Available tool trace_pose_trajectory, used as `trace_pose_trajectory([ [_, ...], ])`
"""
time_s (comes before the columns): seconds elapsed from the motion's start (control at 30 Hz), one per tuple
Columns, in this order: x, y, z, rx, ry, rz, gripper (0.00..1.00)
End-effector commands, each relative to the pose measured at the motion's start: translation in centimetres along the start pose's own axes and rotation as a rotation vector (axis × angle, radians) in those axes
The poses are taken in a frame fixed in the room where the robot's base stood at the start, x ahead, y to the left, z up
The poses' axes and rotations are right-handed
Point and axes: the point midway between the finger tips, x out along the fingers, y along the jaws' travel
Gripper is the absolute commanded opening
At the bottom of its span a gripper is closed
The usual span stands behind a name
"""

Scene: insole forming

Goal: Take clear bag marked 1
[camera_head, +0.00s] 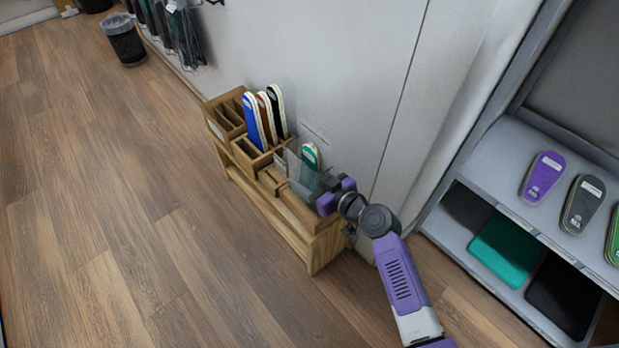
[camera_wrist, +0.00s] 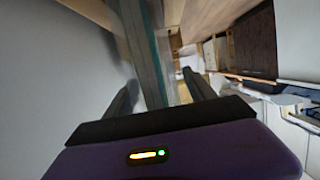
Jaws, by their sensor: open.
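A clear bag (camera_head: 303,174) shows as a see-through sheet at the near end of the wooden rack, in front of a green insole (camera_head: 311,156). No number is legible on it. My gripper (camera_head: 318,192) is at the rack's near end, right by the bag. In the wrist view my gripper (camera_wrist: 160,88) has its two dark fingers apart. A thin grey-teal upright strip (camera_wrist: 150,55) shows between them, seen edge-on and blurred; I cannot tell if it is the bag or the insole, or if the fingers touch it.
The wooden rack (camera_head: 290,228) stands against a pale wall, with blue (camera_head: 252,120), brown (camera_head: 266,118) and black (camera_head: 277,110) insoles upright at its far end.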

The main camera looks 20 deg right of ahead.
Motion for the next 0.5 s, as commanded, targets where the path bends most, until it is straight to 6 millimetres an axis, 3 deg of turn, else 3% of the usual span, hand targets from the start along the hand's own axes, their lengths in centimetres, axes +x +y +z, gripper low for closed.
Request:
trace_pose_trajectory([
  [0.13, -0.03, 0.0, -0.02, 0.0, 0.0, 0.0, 0.62],
  [0.43, -0.05, 0.0, -0.02, 0.0, 0.0, 0.0, 0.03],
  [0.5, -0.05, 0.01, -0.07, 0.0, 0.001, 0.0, 0.0],
])
